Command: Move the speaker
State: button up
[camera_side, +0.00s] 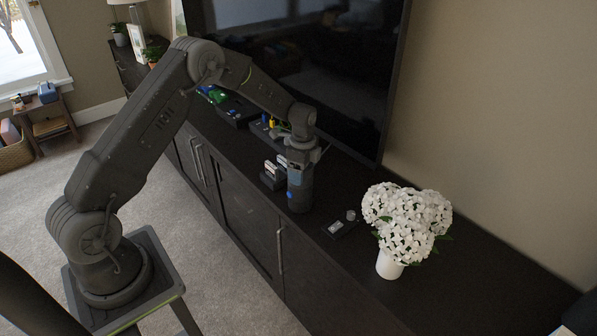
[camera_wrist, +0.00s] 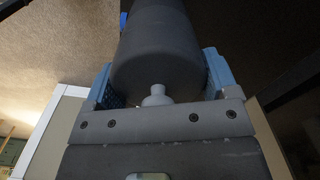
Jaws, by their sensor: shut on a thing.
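The speaker (camera_side: 300,194) is a dark grey cylinder with a small blue mark, upright over the front part of the dark cabinet top (camera_side: 440,285). I cannot tell whether its base touches the cabinet. My gripper (camera_side: 299,168) points down and is shut on the upper part of the speaker. In the wrist view the speaker (camera_wrist: 156,45) fills the space between the blue fingers of my gripper (camera_wrist: 160,78). The fingers hide part of its sides.
A white vase of white flowers (camera_side: 390,264) stands to the right. A small dark box (camera_side: 338,228) lies between it and the speaker. A dark holder with cartridges (camera_side: 270,177) is close on the left. A television (camera_side: 300,65) stands behind.

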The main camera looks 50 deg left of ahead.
jog(key=w, duration=1)
dwell(0.3)
jog(key=o, duration=1.1)
notch_tip(320, 180, up, 14)
